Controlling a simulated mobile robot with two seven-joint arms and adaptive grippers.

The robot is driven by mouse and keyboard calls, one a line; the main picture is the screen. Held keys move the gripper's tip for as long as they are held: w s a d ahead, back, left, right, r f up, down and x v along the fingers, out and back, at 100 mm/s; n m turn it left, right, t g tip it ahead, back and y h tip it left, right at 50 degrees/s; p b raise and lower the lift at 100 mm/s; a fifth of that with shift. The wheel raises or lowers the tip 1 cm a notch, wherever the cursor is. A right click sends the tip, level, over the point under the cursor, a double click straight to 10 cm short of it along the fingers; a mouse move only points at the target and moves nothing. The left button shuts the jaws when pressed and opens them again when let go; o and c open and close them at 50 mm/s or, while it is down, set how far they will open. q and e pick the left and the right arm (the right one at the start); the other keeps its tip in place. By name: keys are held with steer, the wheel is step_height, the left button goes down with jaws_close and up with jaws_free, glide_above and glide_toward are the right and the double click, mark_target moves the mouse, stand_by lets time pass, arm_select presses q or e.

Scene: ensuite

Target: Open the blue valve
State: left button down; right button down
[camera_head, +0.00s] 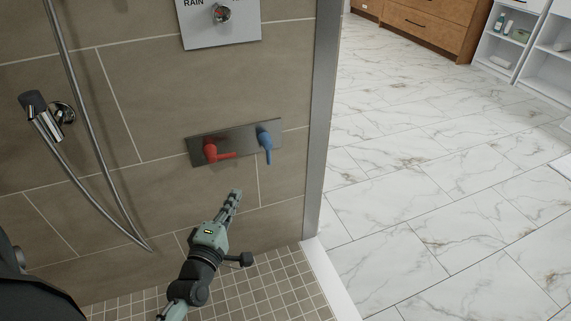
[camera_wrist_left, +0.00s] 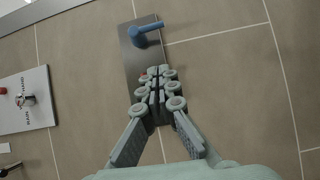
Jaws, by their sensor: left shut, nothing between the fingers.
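The blue valve (camera_head: 265,141) is a lever handle on the right end of a dark metal plate (camera_head: 237,146) on the shower wall. Its lever points down in the head view. A red valve (camera_head: 212,151) sits on the plate's left end, its lever pointing right. My left gripper (camera_head: 236,192) is shut and empty, below the plate and apart from the blue valve. In the left wrist view, the blue valve (camera_wrist_left: 144,34) lies beyond the fingertips (camera_wrist_left: 157,74), and the fingers hide most of the red valve. My right gripper is not in view.
A hand shower (camera_head: 42,118) with a hose hangs on the wall at left. A control plate (camera_head: 220,22) marked RAIN is above. A metal edge (camera_head: 321,120) ends the wall at right, with open marble floor (camera_head: 430,150) beyond. Small tiles (camera_head: 270,285) cover the shower floor.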

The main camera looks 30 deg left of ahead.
mark_target(267, 151)
arm_select(q)
steer(key=shift+a+r, duration=0.1)
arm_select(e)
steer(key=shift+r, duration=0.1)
